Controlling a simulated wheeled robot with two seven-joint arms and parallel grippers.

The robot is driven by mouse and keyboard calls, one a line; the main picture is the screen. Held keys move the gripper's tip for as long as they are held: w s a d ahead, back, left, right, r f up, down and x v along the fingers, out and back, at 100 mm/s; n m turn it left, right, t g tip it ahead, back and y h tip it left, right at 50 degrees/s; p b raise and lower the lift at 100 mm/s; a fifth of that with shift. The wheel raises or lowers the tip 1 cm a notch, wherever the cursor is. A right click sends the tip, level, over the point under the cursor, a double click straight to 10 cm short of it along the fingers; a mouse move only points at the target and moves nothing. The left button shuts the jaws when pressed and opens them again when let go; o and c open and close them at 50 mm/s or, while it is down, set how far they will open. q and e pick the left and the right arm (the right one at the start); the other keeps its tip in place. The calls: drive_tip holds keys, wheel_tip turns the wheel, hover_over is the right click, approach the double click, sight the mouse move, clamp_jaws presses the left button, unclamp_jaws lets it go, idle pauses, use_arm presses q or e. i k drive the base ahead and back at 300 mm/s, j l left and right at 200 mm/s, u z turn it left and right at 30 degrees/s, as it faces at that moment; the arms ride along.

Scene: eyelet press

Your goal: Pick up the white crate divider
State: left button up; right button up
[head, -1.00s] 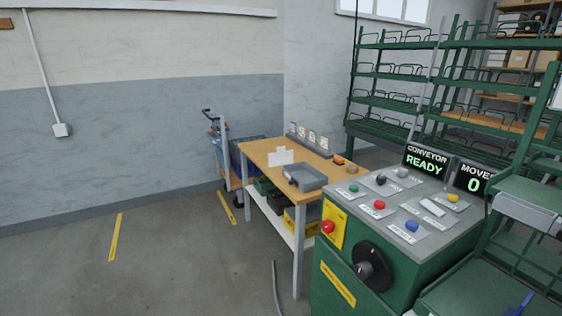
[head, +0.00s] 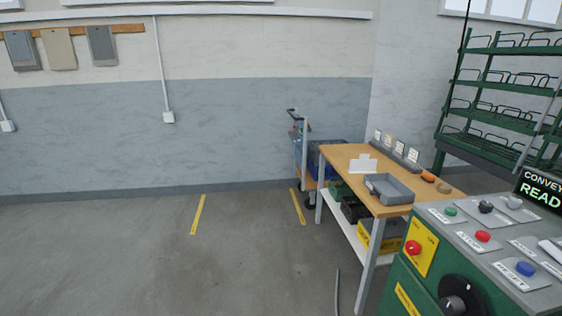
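Neither of my grippers shows in the head view.
The green control console (head: 500,245) stands at the lower right, in front of the table. A cart with a blue crate (head: 326,158) is behind the table. Green racks (head: 500,110) stand at the back right. The floor (head: 130,260) at left is clear.

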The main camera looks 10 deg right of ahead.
sight(364, 164)
drive_tip(key=i+u, duration=0.1)
drive_tip(key=i, duration=2.45)
drive_tip(key=i+j+z, duration=0.1)
drive_tip(key=i+z, duration=0.4)
drive_tip(key=i+j+z, duration=0.2)
drive_tip(key=i+z, duration=0.3)
drive_tip(key=i+j+z, duration=0.25)
drive_tip(key=j+z, duration=0.2)
drive_tip(key=i+j+z, duration=0.3)
drive_tip(key=j+z, duration=0.2)
